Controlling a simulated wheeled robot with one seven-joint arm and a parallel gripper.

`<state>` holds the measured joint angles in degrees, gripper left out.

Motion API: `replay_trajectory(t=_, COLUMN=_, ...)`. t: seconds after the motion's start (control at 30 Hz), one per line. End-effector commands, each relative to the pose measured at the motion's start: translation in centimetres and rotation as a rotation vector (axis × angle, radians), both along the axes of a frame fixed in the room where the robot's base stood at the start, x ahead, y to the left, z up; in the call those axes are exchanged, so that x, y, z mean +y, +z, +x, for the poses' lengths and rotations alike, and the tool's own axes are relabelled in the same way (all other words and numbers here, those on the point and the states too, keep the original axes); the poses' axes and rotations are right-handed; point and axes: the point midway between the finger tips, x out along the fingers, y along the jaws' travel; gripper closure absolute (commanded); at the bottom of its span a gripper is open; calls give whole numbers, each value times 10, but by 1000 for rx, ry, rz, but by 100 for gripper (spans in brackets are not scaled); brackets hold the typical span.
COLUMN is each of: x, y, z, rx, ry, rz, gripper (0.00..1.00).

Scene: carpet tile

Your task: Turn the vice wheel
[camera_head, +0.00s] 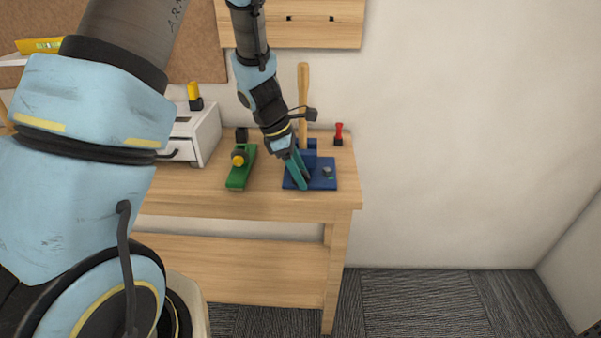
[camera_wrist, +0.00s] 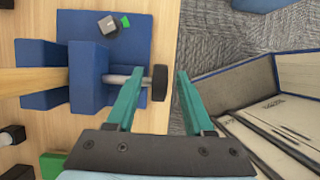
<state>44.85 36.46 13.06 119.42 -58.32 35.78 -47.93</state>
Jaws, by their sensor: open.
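The blue vice (camera_head: 312,148) stands on its blue base plate (camera_head: 322,178) near the right end of the workbench. An upright wooden bar (camera_head: 303,100) rises from the vice; in the wrist view it sits between the blue jaws (camera_wrist: 88,75). The black vice wheel (camera_wrist: 159,82) is on a grey screw shaft, seen edge-on. My gripper (camera_wrist: 160,74) is open, its teal fingers on either side of the wheel in the picture. The left finger overlaps the shaft and lies close to the wheel; contact cannot be told. In the head view my gripper (camera_head: 299,172) hides the wheel.
The wooden bench (camera_head: 210,203) also holds a green tool with a yellow knob (camera_head: 240,175), a white drawer box (camera_head: 190,135) and a red-handled item (camera_head: 339,130). Small grey and green pieces lie on the base plate. Carpet floor (camera_head: 420,300) is open at right.

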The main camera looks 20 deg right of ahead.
Motion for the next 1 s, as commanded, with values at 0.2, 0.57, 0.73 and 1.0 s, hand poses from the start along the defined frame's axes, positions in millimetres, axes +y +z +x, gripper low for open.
replay_trajectory(t=0.2, x=0, y=0, z=0, rx=0, ry=0, rz=0, gripper=66)
replay_trajectory(t=0.57, x=0, y=0, z=0, rx=1, ry=0, rz=0, gripper=100)
replay_trajectory(t=0.73, x=0, y=0, z=0, rx=1, ry=0, rz=0, gripper=100)
replay_trajectory(t=1.0, x=1, y=-1, z=0, rx=8, ry=2, rz=-12, gripper=100)
